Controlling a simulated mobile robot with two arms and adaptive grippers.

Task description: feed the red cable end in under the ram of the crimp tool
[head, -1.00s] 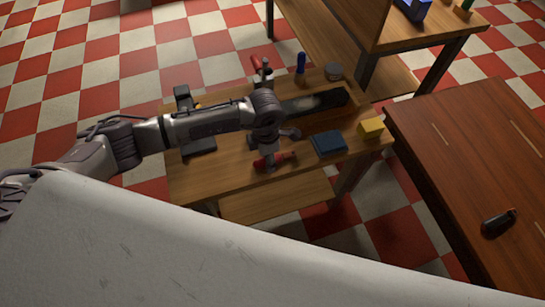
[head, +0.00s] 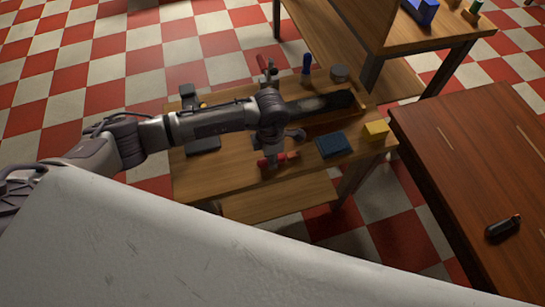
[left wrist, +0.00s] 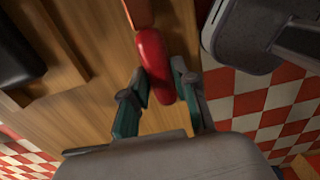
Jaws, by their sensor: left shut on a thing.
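My left gripper (head: 273,161) is over the front part of the wooden workbench, with its fingers pointing down. It is shut on the red cable end (head: 291,156), which sticks out to the right of the fingers. In the left wrist view the red cable end (left wrist: 154,58) lies between the two teal-padded fingertips (left wrist: 158,84). A grey tool with a red lever (head: 264,66) stands behind my arm and is partly hidden by it. A black stand with an upright post (head: 204,145) is at the left of the bench. I cannot tell for sure which is the crimp tool.
On the workbench (head: 240,179) are a dark blue box (head: 333,145), a yellow block (head: 376,130), a black tray (head: 335,102), a blue-handled tool (head: 306,66) and a round grey tin (head: 339,73). A reddish table (head: 460,150) stands at the right.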

